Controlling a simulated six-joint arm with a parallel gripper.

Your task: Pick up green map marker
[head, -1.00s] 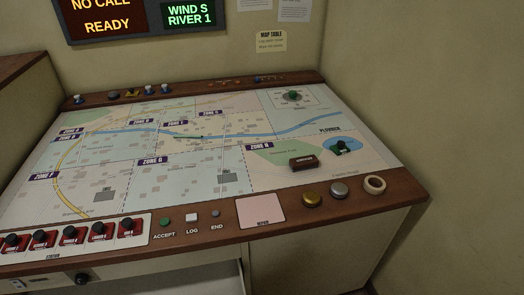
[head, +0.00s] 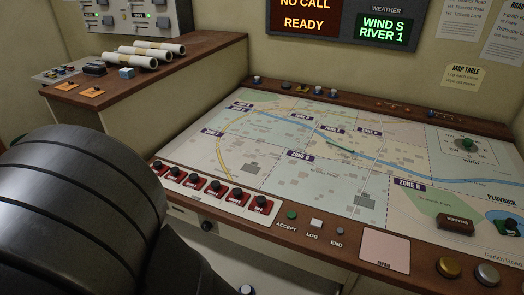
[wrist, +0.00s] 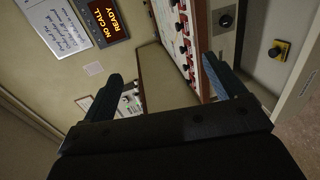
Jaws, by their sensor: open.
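A slim dark green stick (head: 340,147), which looks like the green map marker, lies flat on the map table (head: 290,205) near the blue river line. It is small in the head view, so its details are unclear. I cannot make it out in the wrist view. My gripper (wrist: 162,68) shows in the wrist view with its two blue fingers wide apart and nothing between them. It is turned sideways, with the console's row of red switches beyond the fingers. In the head view my dark arm fills the lower left, and the gripper's fingers are not seen there.
A dark eraser block (head: 455,221) lies at the map's right, near a dark green piece (head: 505,228) on a blue patch. A green knob (head: 468,143) sits in a dial. Red switches (head: 215,185) line the front edge. Rolled papers (head: 150,50) lie on the left cabinet.

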